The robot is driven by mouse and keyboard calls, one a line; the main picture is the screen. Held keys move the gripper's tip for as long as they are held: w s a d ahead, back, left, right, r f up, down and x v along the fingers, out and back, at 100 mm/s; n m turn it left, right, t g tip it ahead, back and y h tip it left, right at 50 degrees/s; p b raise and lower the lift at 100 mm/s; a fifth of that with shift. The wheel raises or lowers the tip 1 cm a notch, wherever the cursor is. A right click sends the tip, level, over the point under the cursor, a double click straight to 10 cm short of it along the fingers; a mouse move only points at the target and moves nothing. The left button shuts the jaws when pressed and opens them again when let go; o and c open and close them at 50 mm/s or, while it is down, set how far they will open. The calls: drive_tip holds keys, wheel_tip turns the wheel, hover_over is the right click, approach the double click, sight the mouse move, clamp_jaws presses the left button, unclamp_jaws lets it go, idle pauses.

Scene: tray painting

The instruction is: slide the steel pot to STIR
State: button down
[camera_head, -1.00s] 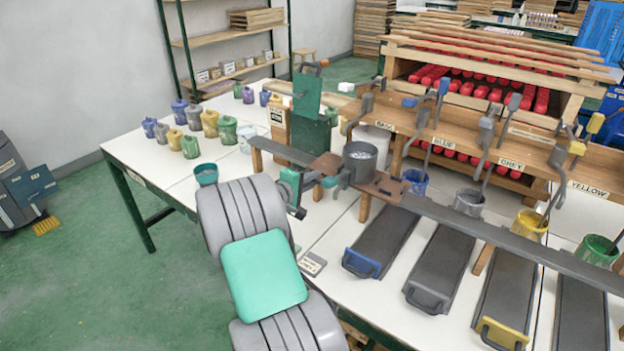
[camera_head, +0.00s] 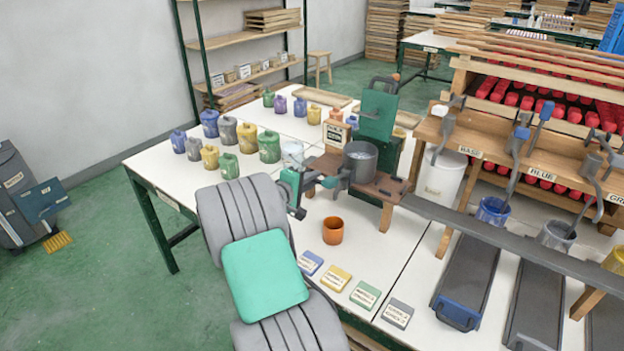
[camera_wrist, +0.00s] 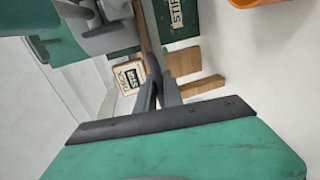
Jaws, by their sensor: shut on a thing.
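The steel pot (camera_head: 361,160) stands upright on a brown wooden board (camera_head: 392,184) at the left end of the long dark rail. My gripper (camera_head: 338,181) is at the pot's left side, shut on its handle; the grip is small in the head view. In the wrist view my dark fingers (camera_wrist: 162,88) are close together, and what lies between them is hard to see. A STIR label (camera_wrist: 176,12) shows on a green surface there. In the head view a green stand (camera_head: 378,112) rises just behind the pot.
The dark rail (camera_head: 500,234) runs right past the BASE and BLUE stations. A white bucket (camera_head: 440,178) stands behind it. Several paint cans (camera_head: 246,138) stand at the left.

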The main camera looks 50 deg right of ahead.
drive_tip(key=shift+w, duration=0.25)
drive_tip(key=c, duration=1.7)
unclamp_jaws()
drive_tip(key=shift+w+a, duration=0.1)
drive_tip(key=shift+w, duration=0.1)
drive_tip(key=shift+c, duration=0.2)
drive_tip(key=shift+o, duration=1.3)
drive_tip(key=shift+s, duration=0.15)
drive_tip(key=v, duration=0.7)
drive_tip(key=shift+a, duration=0.4)
drive_tip(key=shift+r, duration=0.1)
